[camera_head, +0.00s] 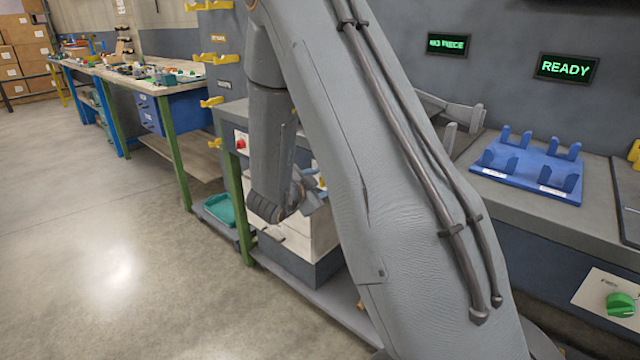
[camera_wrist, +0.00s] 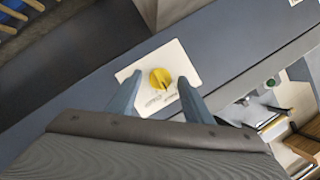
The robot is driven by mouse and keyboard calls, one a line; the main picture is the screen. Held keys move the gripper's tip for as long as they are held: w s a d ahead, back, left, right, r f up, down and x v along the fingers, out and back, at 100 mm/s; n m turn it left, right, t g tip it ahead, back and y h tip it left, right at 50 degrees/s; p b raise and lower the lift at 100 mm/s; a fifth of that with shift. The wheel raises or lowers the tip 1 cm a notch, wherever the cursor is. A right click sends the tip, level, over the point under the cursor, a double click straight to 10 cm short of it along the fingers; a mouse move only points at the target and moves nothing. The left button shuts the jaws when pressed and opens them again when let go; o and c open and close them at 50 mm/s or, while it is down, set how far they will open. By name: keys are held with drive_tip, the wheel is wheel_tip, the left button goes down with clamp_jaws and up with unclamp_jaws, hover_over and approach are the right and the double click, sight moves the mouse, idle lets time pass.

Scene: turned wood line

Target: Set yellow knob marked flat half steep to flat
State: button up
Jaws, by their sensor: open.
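The yellow knob (camera_wrist: 160,78) sits on a white plate (camera_wrist: 181,61) on a dark grey panel in the wrist view. Small lettering lies on the plate below the knob, too small to read. A dark mark shows on the knob's lower right, but I cannot tell which label it points to. My gripper (camera_wrist: 160,76) is open, with one finger on each side of the knob and gaps between. In the head view my own arm hides most of the gripper and I cannot make out the knob clearly.
In the head view, a red knob (camera_head: 241,145) is on the bench front at left, and a green knob (camera_head: 621,304) at lower right. A blue fixture (camera_head: 540,170) stands on the right bench under a READY display (camera_head: 566,68). The floor at left is clear.

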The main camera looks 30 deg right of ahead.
drive_tip(key=shift+c, duration=0.4)
drive_tip(key=c, duration=1)
drive_tip(key=shift+r+p, duration=0.1)
drive_tip(key=shift+p, duration=0.5)
drive_tip(key=shift+r+n+g+p, duration=0.1)
drive_tip(key=shift+n+g+p, duration=0.45)
drive_tip(key=shift+p, duration=0.35)
drive_tip(key=n+g+p, duration=0.1)
drive_tip(key=p, duration=0.2)
drive_tip(key=shift+w+n, duration=0.15)
drive_tip(key=shift+n, duration=0.2)
drive_tip(key=shift+w+a+n+g+h+p, duration=0.15)
drive_tip(key=shift+n+g+h+p, duration=0.25)
drive_tip(key=shift+n+g+p, duration=0.9)
drive_tip(key=shift+n+t+p, duration=0.25)
drive_tip(key=shift+n+p, duration=0.15)
